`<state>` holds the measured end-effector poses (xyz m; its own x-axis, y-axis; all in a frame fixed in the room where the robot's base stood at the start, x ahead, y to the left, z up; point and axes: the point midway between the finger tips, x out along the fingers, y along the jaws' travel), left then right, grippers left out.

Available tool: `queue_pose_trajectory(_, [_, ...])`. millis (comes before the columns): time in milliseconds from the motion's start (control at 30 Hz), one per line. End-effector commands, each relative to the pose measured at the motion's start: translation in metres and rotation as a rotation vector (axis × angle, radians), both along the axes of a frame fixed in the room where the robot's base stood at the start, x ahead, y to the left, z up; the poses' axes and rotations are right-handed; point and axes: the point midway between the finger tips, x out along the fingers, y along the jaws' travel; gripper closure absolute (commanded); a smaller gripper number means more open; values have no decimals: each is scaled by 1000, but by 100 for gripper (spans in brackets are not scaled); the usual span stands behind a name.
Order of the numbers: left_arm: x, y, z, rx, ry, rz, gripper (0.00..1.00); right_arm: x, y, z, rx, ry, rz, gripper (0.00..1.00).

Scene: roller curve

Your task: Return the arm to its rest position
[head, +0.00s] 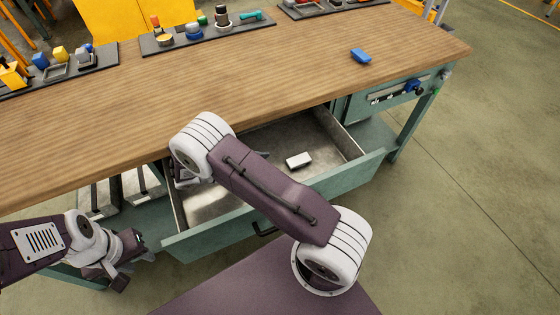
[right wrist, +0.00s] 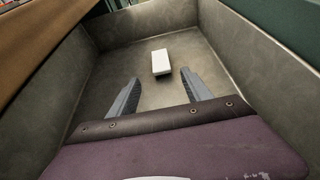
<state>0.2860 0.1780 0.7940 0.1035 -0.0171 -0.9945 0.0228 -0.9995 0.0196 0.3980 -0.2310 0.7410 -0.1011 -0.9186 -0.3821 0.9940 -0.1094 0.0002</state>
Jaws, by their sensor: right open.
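The right arm reaches over the open drawer (head: 345,177), and its gripper is mostly hidden behind the arm in the head view. In the right wrist view the right gripper (right wrist: 159,82) is open, its two grey fingers apart with nothing between them. A small white block (head: 299,160) lies on the drawer floor; in the right wrist view the white block (right wrist: 161,62) is just beyond the fingertips. My left gripper (head: 127,270) hangs at the lower left, in front of the bench; its finger opening is unclear.
The wooden bench top (head: 300,75) spans the view above the drawer. A blue block (head: 361,55) lies near its right end. Trays with small parts, such as the middle tray (head: 235,33), line the back. Drawer walls surround the right gripper. The floor at right is clear.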

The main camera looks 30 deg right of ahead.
Motion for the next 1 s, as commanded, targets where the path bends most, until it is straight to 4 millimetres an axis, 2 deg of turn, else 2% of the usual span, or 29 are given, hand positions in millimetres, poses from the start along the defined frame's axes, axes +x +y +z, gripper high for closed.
queue_pose_trajectory(133, [0,0,1,0,0,0,64,1,8,3,0,0,-1,42])
queue_pose_trajectory(633, [0,0,5,0,0,0,64,1,7,7,0,0,-1,42])
queue_pose_trajectory(667, [0,0,11,0,0,0,64,1,7,14,0,0,-1,42])
queue_pose_trajectory(733, [0,0,37,0,1,0,64,1,7,40,1,-1,-1,42])
queue_pose_trajectory(800, [0,0,74,0,0,0,64,1,7,77,1,-1,-1,42])
queue_pose_trajectory(900, [0,0,113,0,-1,0,64,1,7,115,0,0,-1,42])
queue_pose_trajectory(1000, [0,0,138,0,-1,0,64,1,7,141,0,0,-1,42])
